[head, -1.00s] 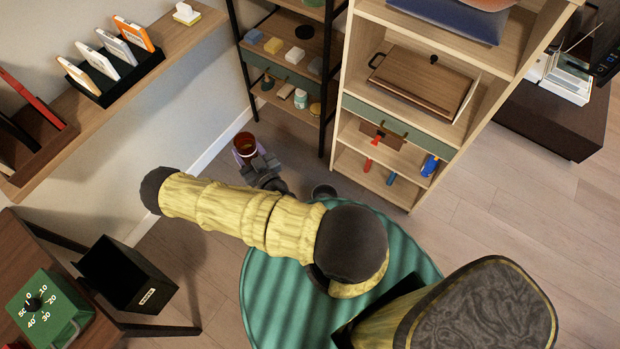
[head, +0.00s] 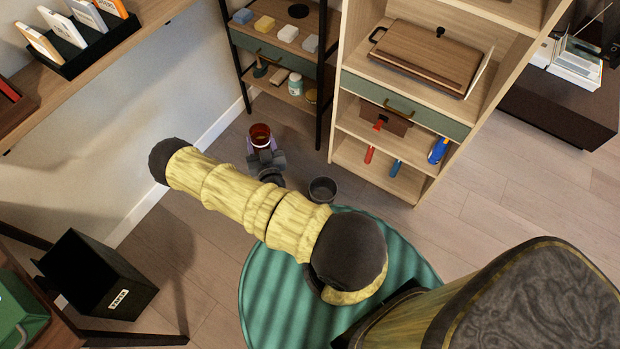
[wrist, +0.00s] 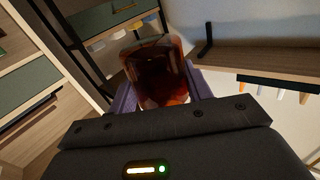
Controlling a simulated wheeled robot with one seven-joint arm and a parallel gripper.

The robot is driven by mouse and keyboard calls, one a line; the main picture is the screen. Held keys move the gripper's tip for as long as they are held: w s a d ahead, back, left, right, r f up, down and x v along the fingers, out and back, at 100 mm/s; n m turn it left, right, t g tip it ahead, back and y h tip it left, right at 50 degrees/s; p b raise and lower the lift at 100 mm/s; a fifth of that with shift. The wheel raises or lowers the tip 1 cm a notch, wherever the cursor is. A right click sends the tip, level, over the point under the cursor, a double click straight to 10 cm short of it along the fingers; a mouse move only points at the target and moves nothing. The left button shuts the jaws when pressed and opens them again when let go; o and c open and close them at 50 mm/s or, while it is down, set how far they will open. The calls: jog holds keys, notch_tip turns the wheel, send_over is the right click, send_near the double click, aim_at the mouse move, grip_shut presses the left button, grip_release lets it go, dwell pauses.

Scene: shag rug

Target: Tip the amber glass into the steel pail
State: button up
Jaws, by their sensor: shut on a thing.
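The amber glass (wrist: 158,75) is held between the purple fingers of my gripper (wrist: 155,92), filling the gap in the wrist view. In the head view the glass (head: 261,131) shows a reddish-brown inside and an open rim facing up toward the camera, in my gripper (head: 262,146). I cannot tell exactly how much it leans. The steel pail (head: 323,188), a small dark grey round container, stands on the floor to the right of and nearer than the gripper, apart from the glass. The pail's inside looks dark.
A wooden shelf unit (head: 345,152) stands right behind the pail. A black-framed rack (head: 320,100) stands behind the glass. A green round rug (head: 262,290) lies under my arm. A black bin (head: 75,262) is at lower left. Bare floor lies left of the gripper.

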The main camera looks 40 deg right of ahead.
jog(key=w+d+f+m+g+h+b, duration=0.1)
jog(key=d+f+m+g+h+b, duration=0.2)
jog(key=f+b, duration=1)
jog(key=d+f+m+g+h+b, duration=0.4)
jog(key=d+f+b, duration=0.6)
jog(key=f+b, duration=0.3)
jog(key=w+d+f+m+g+h+b, duration=0.1)
jog(key=d+f+m+g+h+b, duration=0.2)
jog(key=f+b, duration=1)
jog(key=d+f+m+h, duration=0.1)
jog(key=d+f+m, duration=0.2)
jog(key=d, duration=0.1)
jog(key=shift+w+d+b, duration=0.15)
jog(key=shift+w+b, duration=0.2)
jog(key=a+r+n+t+y+p, duration=0.5)
jog(key=a+r+p, duration=0.4)
jog(key=a+r, duration=0.4)
jog(key=a+r+n+t+y+p, duration=0.5)
jog(key=a+r+p, duration=0.4)
jog(key=a+r, duration=0.5)
notch_tip(320, 180, up, 7)
jog(key=shift+w+y, duration=0.45)
jog(key=shift+y, duration=0.25)
